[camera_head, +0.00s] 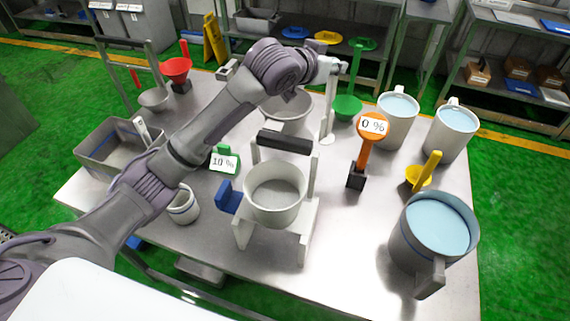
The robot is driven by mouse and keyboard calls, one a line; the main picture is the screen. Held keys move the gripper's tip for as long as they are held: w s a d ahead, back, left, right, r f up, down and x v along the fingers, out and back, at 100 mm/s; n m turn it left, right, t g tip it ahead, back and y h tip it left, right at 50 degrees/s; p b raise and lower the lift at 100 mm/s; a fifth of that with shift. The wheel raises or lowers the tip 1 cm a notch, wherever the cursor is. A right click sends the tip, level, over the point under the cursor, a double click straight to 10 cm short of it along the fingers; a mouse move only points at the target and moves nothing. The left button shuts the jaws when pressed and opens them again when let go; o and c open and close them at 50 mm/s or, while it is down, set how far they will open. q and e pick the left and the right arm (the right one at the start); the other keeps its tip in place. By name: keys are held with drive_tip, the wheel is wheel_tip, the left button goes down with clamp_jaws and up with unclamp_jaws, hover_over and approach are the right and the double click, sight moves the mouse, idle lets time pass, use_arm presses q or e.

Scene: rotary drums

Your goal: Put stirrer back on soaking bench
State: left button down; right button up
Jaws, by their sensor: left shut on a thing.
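The stirrer (329,108) is a long pale grey rod with a small flat end. It hangs close to upright below my left gripper (332,68), which is shut on its top end. Its low end (327,139) shows over the metal bench (335,215), behind and right of the white pot stand; I cannot tell if it touches the top. The bench carries pots, jugs and scoops. My left arm crosses the bench from the lower left and hides part of it. My right gripper is not in view.
A grey pot (275,195) sits in a white stand at the middle front. Water-filled jugs (435,228) stand right. Bare bench shows between stand and large jug.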

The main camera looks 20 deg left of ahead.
use_arm(q)
drive_tip(key=shift+s+f, duration=0.1)
drive_tip(key=shift+f, duration=0.55)
drive_tip(key=shift+a+f, duration=0.15)
drive_tip(key=shift+a, duration=0.05)
drive_tip(key=w+a+f+p, duration=0.1)
drive_tip(key=a+f+p, duration=0.2)
drive_tip(key=a+f, duration=0.7)
drive_tip(key=shift+a+f, duration=0.4)
drive_tip(key=shift+a, duration=0.25)
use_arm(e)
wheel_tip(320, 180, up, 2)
use_arm(q)
drive_tip(key=c, duration=1.1)
unclamp_jaws()
drive_tip(key=shift+f, duration=0.1)
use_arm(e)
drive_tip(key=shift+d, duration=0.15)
